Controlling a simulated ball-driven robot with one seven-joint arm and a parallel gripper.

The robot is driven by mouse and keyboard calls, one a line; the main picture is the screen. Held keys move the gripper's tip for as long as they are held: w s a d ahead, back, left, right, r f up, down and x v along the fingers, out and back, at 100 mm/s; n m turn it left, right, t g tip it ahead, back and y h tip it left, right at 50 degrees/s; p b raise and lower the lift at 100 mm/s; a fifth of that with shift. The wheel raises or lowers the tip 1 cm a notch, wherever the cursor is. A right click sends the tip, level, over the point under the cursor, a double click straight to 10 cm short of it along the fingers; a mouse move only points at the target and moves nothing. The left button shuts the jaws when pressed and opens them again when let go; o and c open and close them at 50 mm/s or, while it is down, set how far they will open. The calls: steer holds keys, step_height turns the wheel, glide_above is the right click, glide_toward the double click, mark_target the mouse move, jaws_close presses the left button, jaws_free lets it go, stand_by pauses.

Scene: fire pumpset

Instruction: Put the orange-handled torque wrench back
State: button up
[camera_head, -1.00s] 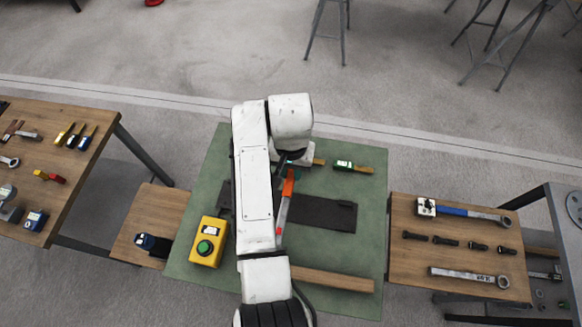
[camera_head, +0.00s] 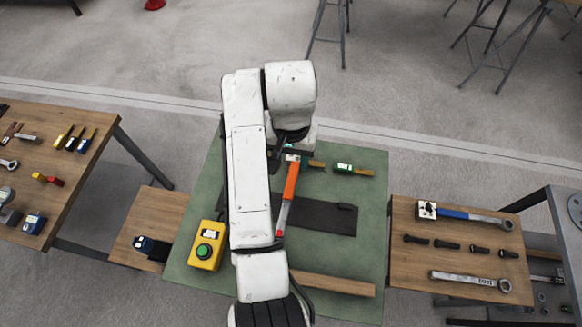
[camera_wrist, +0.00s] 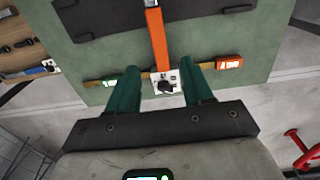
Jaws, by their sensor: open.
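The orange-handled torque wrench (camera_head: 291,181) lies across a dark flat pad (camera_head: 330,217) on the green mat (camera_head: 350,262). Its steel shaft points toward the bottom of the head view and has a red mark near the end. In the wrist view its orange handle (camera_wrist: 155,35) runs up the picture, and its white square end with a black knob (camera_wrist: 166,82) shows between my fingertips. My gripper (camera_wrist: 163,78) is open, with its green fingers apart on either side of that end and no hold visible. In the head view my arm hides most of it.
A yellow box with a green button (camera_head: 207,244) stands left of my arm. A green-labelled tool (camera_head: 354,170) lies right of the handle. A wooden board (camera_head: 459,262) at right holds a blue-handled wrench (camera_head: 462,214), a grey wrench and several bolts. A tool table (camera_head: 60,185) stands left.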

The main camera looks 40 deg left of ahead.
step_height(320, 180, up, 5)
steer(key=shift+r+p, duration=0.1)
steer(key=shift+p, duration=0.9)
steer(key=w+d+f+m+t, duration=0.1)
steer(key=w+d+f+m, duration=0.3)
steer(key=d, duration=0.9)
steer(key=w+d+f+n, duration=0.15)
steer(key=d+f, duration=0.45)
steer(key=d, duration=0.8)
steer(key=s+d+f+m, duration=0.1)
steer(key=s+d+f, duration=0.15)
steer(key=d, duration=0.55)
steer(key=s+d+f+m, duration=0.1)
steer(key=s+d, duration=0.3)
steer(key=d, duration=0.3)
steer(key=s+d+m, duration=0.1)
steer(key=s+d, duration=0.3)
steer(key=s, duration=0.4)
steer(key=s+d+m, duration=0.1)
steer(key=s+d, duration=0.3)
steer(key=s, duration=0.4)
steer(key=shift+d+r, duration=0.3)
steer(key=shift+d, duration=0.1)
